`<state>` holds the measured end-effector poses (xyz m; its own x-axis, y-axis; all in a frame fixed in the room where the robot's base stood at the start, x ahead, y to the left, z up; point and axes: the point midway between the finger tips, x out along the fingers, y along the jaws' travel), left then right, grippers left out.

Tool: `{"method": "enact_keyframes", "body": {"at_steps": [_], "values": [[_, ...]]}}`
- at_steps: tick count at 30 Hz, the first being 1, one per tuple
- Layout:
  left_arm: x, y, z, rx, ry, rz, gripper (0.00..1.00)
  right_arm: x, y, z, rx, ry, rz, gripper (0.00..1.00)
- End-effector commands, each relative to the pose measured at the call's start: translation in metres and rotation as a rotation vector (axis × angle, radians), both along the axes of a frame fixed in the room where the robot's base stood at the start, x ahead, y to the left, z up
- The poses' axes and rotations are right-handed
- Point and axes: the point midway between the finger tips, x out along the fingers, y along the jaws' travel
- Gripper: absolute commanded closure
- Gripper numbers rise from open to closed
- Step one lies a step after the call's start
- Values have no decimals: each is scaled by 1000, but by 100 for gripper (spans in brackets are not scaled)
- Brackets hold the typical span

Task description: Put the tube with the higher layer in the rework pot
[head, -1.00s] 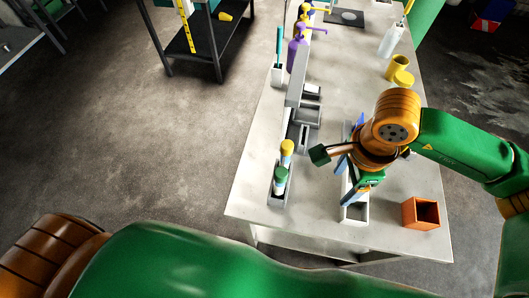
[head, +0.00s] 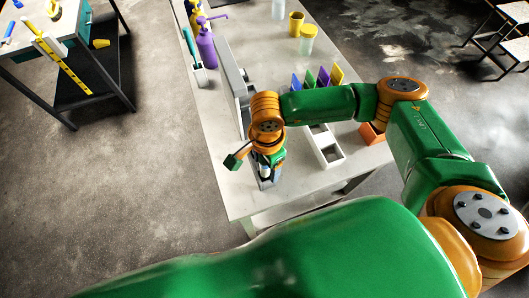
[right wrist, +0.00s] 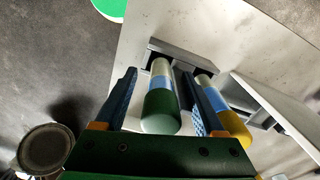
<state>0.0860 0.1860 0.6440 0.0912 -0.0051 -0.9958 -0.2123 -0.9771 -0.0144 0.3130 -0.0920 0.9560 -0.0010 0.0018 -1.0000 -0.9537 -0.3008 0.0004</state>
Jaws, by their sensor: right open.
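In the right wrist view a tube with a green cap (right wrist: 160,112) stands between the two blue fingers of my right gripper (right wrist: 158,78). The fingers are open, one on each side of it. It shows a blue layer and a paler part beyond. A second tube with a yellow cap (right wrist: 236,128) stands just right of the right finger and also shows blue; the finger partly hides it. I cannot tell which layer is higher. In the head view my right gripper (head: 266,160) is over the grey rack (head: 267,184) and hides most of it. My left gripper is out of view.
An orange box (head: 371,134), a yellow cup (head: 296,24) and a yellow-and-clear jar (head: 307,42) stand on the table; I cannot tell which is the rework pot. A white divided tray (head: 329,153) and several coloured upright pieces (head: 323,76) are right of the gripper. A grey upright panel (head: 231,77) stands behind.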

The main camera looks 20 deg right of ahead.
Motion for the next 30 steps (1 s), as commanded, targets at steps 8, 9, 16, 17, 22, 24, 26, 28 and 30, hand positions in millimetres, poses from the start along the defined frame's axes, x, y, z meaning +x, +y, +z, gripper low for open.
{"method": "enact_keyframes", "body": {"at_steps": [8,9,16,17,22,24,26,28,30], "values": [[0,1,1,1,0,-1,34,0,0,-4,0,-1,1,29],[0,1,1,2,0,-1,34,0,0,-4,0,-1,1,40],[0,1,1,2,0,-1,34,0,0,-4,0,-1,1,100],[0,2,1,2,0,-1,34,0,0,-4,0,-1,1,100],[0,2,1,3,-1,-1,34,0,0,-3,0,-1,1,89],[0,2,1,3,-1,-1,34,0,0,-3,0,-1,1,100],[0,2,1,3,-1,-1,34,0,0,-3,0,-1,1,100],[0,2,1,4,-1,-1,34,0,0,-2,0,-1,1,100],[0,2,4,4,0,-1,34,0,0,1,0,-1,1,100]]}}
